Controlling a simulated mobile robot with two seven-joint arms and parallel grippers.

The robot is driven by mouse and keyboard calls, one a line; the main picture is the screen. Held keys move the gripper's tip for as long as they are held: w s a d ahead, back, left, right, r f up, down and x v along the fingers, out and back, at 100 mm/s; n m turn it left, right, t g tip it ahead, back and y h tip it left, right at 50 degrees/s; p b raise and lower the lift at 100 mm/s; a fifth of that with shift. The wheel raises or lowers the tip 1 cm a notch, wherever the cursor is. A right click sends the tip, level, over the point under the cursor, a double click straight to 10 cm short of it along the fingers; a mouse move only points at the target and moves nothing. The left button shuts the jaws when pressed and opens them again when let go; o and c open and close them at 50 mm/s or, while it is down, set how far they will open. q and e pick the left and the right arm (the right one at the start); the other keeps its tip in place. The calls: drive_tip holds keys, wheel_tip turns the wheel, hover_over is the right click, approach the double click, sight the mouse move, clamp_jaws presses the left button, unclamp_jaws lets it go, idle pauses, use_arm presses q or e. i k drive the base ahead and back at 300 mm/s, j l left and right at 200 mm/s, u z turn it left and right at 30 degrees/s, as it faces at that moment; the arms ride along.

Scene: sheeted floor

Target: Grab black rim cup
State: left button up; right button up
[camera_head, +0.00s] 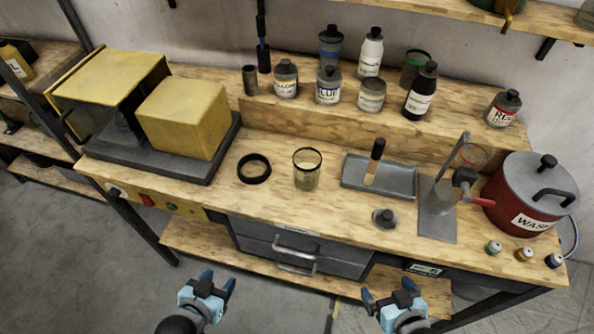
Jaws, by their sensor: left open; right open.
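The black rim cup (306,170) is a clear glass with a dark rim, standing upright on the wooden workbench (225,196) near its middle. A black ring (254,168) lies flat on the bench just left of it. My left gripper (214,283) is open and empty, low in the picture, in front of the bench. My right gripper (389,298) is open and empty, lower right, also in front of the bench. Both are well apart from the cup.
A grey tray (398,190) with a black-handled tool lies right of the cup. Yellow boxes (182,118) stand left. Several bottles (371,52) line the raised back shelf. A red waste pot (500,205) and a stand (436,222) are at the right. A drawer handle (296,248) juts from the front.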

sight(307, 161)
drive_tip(key=k+l+u, duration=0.1)
drive_tip(key=u, duration=0.3)
drive_tip(key=k+l+u, duration=0.1)
drive_tip(key=u, duration=0.3)
drive_tip(key=k+u, duration=0.15)
drive_tip(key=u, duration=0.3)
